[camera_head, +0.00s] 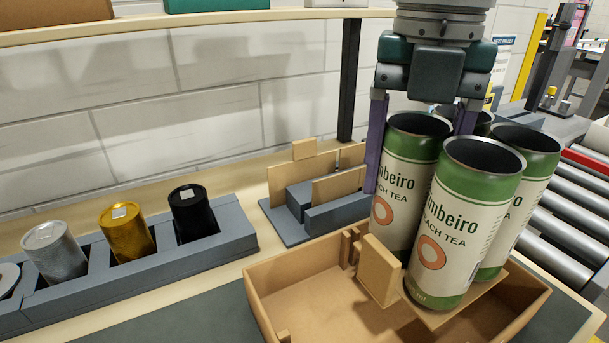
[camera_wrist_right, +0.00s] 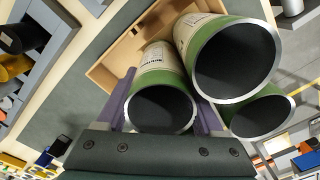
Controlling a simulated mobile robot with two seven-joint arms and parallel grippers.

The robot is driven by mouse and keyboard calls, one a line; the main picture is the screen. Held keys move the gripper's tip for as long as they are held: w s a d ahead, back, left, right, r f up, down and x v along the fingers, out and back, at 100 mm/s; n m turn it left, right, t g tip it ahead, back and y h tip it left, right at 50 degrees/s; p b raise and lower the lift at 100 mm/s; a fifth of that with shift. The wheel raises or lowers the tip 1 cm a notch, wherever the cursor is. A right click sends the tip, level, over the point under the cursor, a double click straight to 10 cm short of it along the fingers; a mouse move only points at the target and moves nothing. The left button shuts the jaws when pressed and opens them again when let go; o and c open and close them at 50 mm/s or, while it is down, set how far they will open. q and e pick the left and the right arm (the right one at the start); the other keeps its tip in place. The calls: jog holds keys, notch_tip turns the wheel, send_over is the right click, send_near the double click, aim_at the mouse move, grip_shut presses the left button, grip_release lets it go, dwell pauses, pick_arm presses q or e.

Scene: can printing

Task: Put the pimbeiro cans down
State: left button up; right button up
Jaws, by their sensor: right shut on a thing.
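Several pimbeiro cans (camera_head: 458,225), green and cream with open tops and peach tea labels, stand close together over the right part of an open tan box (camera_head: 310,290). My right gripper (camera_head: 418,150) comes down from above with its purple fingers on either side of the left can (camera_head: 398,205). In the right wrist view that can (camera_wrist_right: 160,108) sits between the fingers, with two other cans (camera_wrist_right: 235,60) beside it. A tan board shows under the front can; whether the cans rest on it is hard to tell. My left gripper is not in view.
A grey rack (camera_head: 110,275) at left holds a silver, a gold and a black can. A grey fixture with tan panels (camera_head: 320,200) stands behind the box. A shelf post (camera_head: 348,80) rises at the back. A roller conveyor (camera_head: 570,205) lies at right.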

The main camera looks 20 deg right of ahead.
aim_at(419, 122)
jog(key=shift+f+b, duration=0.3)
jog(key=shift+f, duration=3.3)
jog(key=shift+f, duration=0.15)
jog(key=o, duration=1.4)
notch_tip(419, 122, up, 12)
jog(key=shift+r+p, duration=0.15)
jog(key=shift+p, duration=0.35)
